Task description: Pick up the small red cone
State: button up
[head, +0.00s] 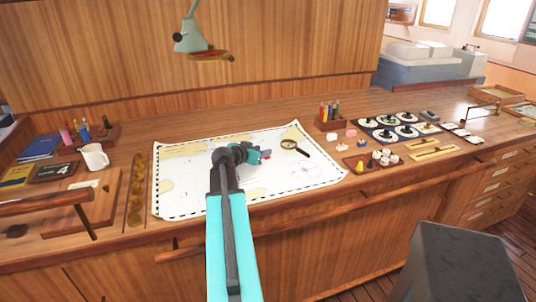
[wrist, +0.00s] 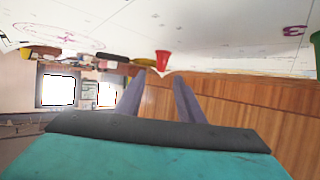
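The small red cone (wrist: 162,60) shows in the wrist view, which looks upside down, with its wide end against the white chart. It lies in line with the gap between the fingertips of my gripper (wrist: 160,76), seemingly just beyond them. The two fingers are apart with nothing held between them. In the head view my gripper (head: 259,156) is low over the middle of the chart (head: 300,179). A small patch of red, apparently the cone (head: 267,154), shows right at its tip, partly hidden by the gripper.
A magnifying glass (head: 290,145) lies on the chart to the right. A tray of small pieces (head: 366,169), a pencil holder (head: 331,121) and round dials stand farther right. A white mug (head: 95,156) and books are at left. A wooden rail (head: 330,215) runs along the front edge.

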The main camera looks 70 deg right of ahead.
jog(key=shift+f+p+x, duration=0.15)
jog(key=shift+p+x, duration=0.5)
jog(key=shift+x, duration=0.65)
jog(key=shift+f+p+x, duration=0.15)
jog(key=shift+p+x, duration=0.5)
jog(key=shift+x, duration=0.6)
jog(key=shift+w+a, duration=0.1)
grip_shut()
